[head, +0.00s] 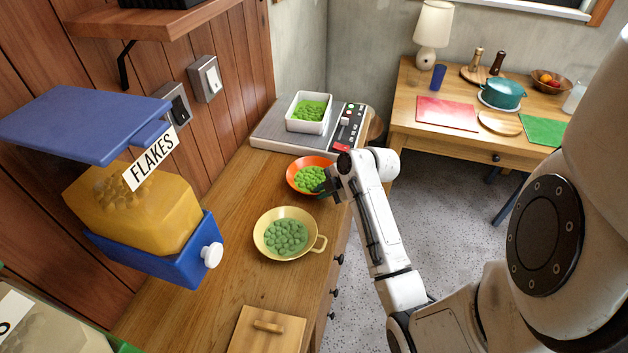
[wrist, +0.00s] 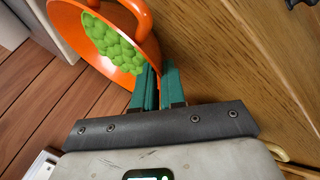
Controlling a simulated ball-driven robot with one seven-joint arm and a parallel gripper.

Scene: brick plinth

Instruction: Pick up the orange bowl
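The orange bowl (head: 312,161), filled with green pieces (head: 309,179), sits on the wooden counter, in front of the grey appliance. In the wrist view, the bowl (wrist: 66,17) fills the upper left, with its loop handle at the top. My gripper (head: 327,186) is at the bowl's right side, low over the counter. In the wrist view, its teal fingers (wrist: 159,75) are close together, with the bowl's rim between their tips. The gripper hides part of the bowl's right side in the head view.
A yellow bowl (head: 260,232) of green pieces stands nearer on the counter. The grey appliance (head: 275,136) behind carries a white tub (head: 296,126). A blue flakes dispenser (head: 160,265) is at left, and a wooden board (head: 270,340) in front. A desk (head: 420,80) stands beyond.

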